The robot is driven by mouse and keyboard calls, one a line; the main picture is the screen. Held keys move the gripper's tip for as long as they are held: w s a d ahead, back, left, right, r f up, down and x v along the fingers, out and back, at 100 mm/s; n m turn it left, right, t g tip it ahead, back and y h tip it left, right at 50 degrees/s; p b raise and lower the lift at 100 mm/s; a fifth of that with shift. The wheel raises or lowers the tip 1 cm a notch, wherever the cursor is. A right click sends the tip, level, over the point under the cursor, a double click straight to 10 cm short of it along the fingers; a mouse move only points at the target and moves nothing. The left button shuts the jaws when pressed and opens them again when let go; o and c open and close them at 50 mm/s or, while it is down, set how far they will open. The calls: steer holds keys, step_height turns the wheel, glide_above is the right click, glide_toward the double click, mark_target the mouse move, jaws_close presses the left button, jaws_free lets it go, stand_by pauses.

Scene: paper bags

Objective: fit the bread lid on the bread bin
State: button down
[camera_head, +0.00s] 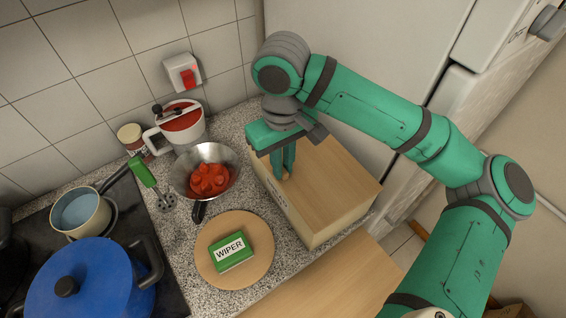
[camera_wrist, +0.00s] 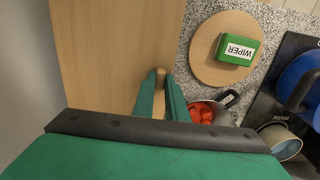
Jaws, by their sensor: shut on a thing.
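The bread bin (camera_head: 335,222) is a pale cream box on the granite counter, with faint lettering on its left side. The bread lid (camera_head: 325,178) is a flat light-wood board lying over the bin's top; it fills much of the wrist view (camera_wrist: 110,45). My gripper (camera_head: 286,174) points down at the lid's left part, its green fingers shut on the lid's small wooden knob. The knob (camera_wrist: 160,76) shows between the fingers in the wrist view. The lid looks level and lined up with the bin; I cannot tell whether it is fully seated. My arm hides the bin's far corner.
A round wooden board (camera_head: 212,268) with a green WIPER box (camera_head: 232,251) lies left of the bin. A blue pot (camera_head: 95,285) and a small pan (camera_head: 82,213) sit on the hob. A white fridge stands behind.

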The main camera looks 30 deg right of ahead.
stand_by(0.4)
steer(key=c, duration=1.2)
jaws_free()
steer(key=shift+r, duration=3.5)
